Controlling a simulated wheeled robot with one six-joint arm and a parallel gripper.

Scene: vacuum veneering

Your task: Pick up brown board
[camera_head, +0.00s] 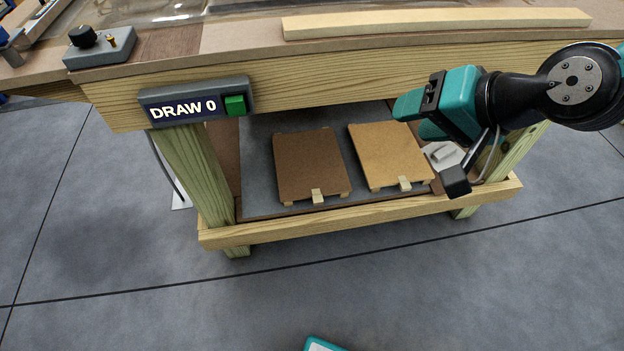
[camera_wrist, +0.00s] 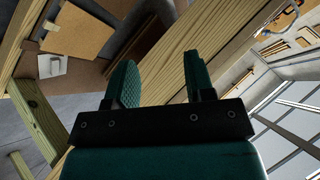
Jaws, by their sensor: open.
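The brown board (camera_head: 308,163) is a dark, flat panel on the low shelf (camera_head: 262,130) under the workbench. It rests on small wooden blocks, with a light tab (camera_head: 317,196) at its front edge. A lighter tan board (camera_head: 388,153) lies to its right, a small gap apart. My gripper (camera_head: 408,112) is in front of the bench at the right, above the shelf and right of the brown board. It is open and empty. In the wrist view, the teal fingers (camera_wrist: 160,82) are spread, with the bench's wooden rail close beyond them.
The bench's front beam (camera_head: 330,80) overhangs the shelf, and a lower rail (camera_head: 370,214) runs along its front. A post (camera_head: 190,170) stands at the left. A "DRAW 0" panel (camera_head: 195,103) with a green button is on the beam. The floor in front is mostly clear.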

